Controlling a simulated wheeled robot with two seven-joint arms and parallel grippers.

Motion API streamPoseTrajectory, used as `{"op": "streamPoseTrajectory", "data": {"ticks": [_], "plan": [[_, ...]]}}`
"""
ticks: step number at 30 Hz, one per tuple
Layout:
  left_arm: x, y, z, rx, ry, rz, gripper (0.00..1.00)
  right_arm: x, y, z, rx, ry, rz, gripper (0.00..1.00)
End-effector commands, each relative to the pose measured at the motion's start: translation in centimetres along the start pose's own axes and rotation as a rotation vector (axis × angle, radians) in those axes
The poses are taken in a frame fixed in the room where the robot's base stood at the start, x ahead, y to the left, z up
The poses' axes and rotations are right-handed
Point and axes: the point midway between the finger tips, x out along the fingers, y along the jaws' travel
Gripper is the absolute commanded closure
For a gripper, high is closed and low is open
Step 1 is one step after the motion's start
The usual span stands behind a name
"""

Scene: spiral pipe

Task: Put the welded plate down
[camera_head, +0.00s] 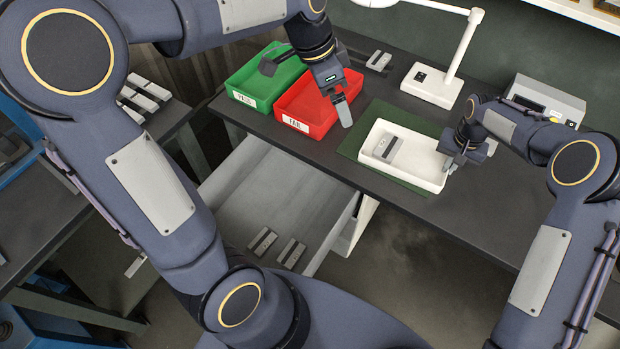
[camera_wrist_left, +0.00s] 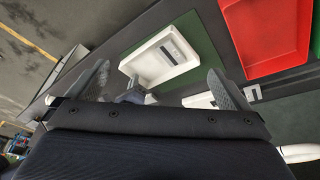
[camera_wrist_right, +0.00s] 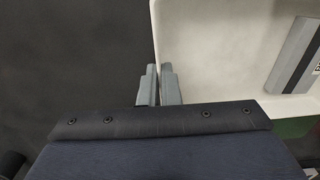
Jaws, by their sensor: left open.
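The welded plate (camera_head: 385,148), a small grey plate with a dark strip along it, lies in the white tray (camera_head: 425,174), toward its left side. It also shows in the left wrist view (camera_wrist_left: 175,53) and in the right wrist view (camera_wrist_right: 294,54). My left gripper (camera_head: 343,110) is open and empty, above the front right of the red bin and to the left of the tray. My right gripper (camera_head: 449,166) is at the tray's right end, its fingers close together on the tray's wall; the contact is partly hidden.
The red bin (camera_head: 306,118) and green bin (camera_head: 262,90) stand left of the tray. The tray rests on a green mat (camera_head: 358,139). Another plate (camera_head: 378,60) lies behind the red bin. A lamp base (camera_head: 430,86) and grey box (camera_head: 547,98) stand at the back.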

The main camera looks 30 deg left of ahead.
Motion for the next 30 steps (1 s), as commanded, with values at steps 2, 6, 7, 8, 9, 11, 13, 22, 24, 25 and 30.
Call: {"op": "streamPoseTrajectory", "data": {"ticks": [2,6,7,8,9,11,13,22,24,25,30], "plan": [[-1.8,1.8,2.8,-0.128,0.054,-0.009,0.0,-0.1,-0.1,0.0,0.0,0.002,-0.001,1.0],[-3.4,5.4,7.0,-0.35,0.135,-0.019,0.0,-0.1,-0.1,0.0,0.0,0.002,-0.001,1.0],[-3.5,6.2,7.9,-0.396,0.152,-0.021,0.0,-0.1,-0.1,0.0,0.0,0.002,-0.001,1.0],[-3.6,7.0,8.7,-0.442,0.168,-0.023,0.0,-0.1,-0.1,0.0,0.0,0.002,-0.001,1.0],[-3.6,8.0,9.8,-0.502,0.19,-0.025,0.0,-0.1,-0.1,0.0,0.0,0.002,-0.001,1.0],[-3.4,9.6,11.2,-0.587,0.221,-0.028,0.0,-0.1,-0.1,0.0,-0.001,0.002,-0.001,1.0],[-3.0,11.1,12.6,-0.675,0.251,-0.031,0.0,-0.1,-0.1,0.0,-0.001,0.002,-0.001,1.0],[-1.1,14.6,15.5,-0.885,0.324,-0.034,0.0,-0.1,-0.1,-0.1,-0.001,0.002,-0.001,1.0],[-1.0,14.8,15.7,-0.897,0.328,-0.034,0.0,-0.1,-0.1,-0.1,-0.001,0.002,-0.001,1.0],[-1.0,14.8,15.7,-0.9,0.328,-0.034,0.0,-0.1,-0.1,-0.1,-0.001,0.002,-0.001,1.0],[-1.0,14.8,15.7,-0.899,0.328,-0.033,0.0,-0.1,-0.1,-0.1,0.0,0.002,-0.001,1.0]]}}
